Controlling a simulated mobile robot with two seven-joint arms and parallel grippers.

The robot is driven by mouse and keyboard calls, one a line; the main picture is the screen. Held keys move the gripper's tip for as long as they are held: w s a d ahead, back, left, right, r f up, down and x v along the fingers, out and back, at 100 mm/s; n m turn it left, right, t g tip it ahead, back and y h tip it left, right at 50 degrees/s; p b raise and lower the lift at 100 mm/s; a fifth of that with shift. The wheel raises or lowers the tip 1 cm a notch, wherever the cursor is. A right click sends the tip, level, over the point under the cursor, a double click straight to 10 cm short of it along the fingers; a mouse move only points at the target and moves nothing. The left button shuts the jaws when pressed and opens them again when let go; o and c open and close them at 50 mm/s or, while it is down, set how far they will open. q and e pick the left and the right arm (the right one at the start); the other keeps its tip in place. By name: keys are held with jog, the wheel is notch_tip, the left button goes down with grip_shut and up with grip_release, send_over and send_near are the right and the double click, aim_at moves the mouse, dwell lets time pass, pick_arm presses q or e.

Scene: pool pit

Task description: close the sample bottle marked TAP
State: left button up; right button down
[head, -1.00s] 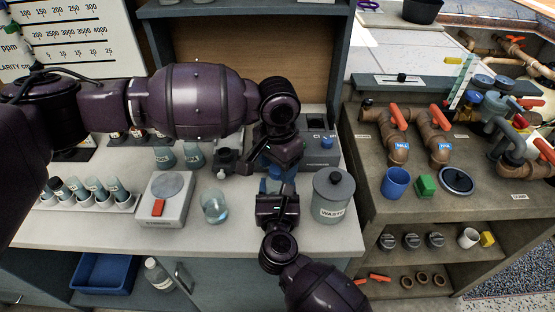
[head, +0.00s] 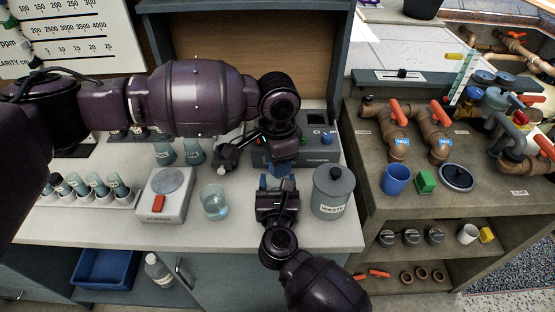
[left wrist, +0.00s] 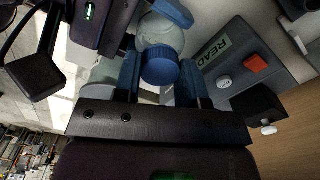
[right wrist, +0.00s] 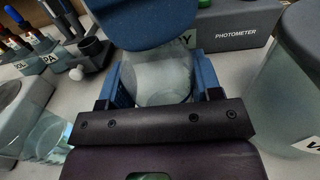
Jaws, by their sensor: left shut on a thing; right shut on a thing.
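My left gripper (head: 281,165) points down over the sample bottle and is shut on its blue cap (left wrist: 160,65), which shows between the fingers in the left wrist view. My right gripper (head: 273,184) is shut on the clear bottle (right wrist: 158,78), around its body. The bottle also shows behind the cap in the left wrist view (left wrist: 160,33). The cap lines up with the bottle's top; I cannot tell whether it is fully seated. The bottle's mark is not readable here. In the head view, the grippers hide most of the bottle.
The waste pot (head: 333,195) stands close right of the grippers. The photometer (head: 318,150) is close behind. Several bottles stand in a rack (head: 88,200) at far left.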

pick_arm(q)
jog(key=shift+m, duration=0.3)
jog(key=o, duration=1.1)
notch_tip(320, 180, up, 12)
pick_arm(e)
jog(key=shift+c, duration=1.1)
grip_release()
jog(key=shift+s, duration=0.1)
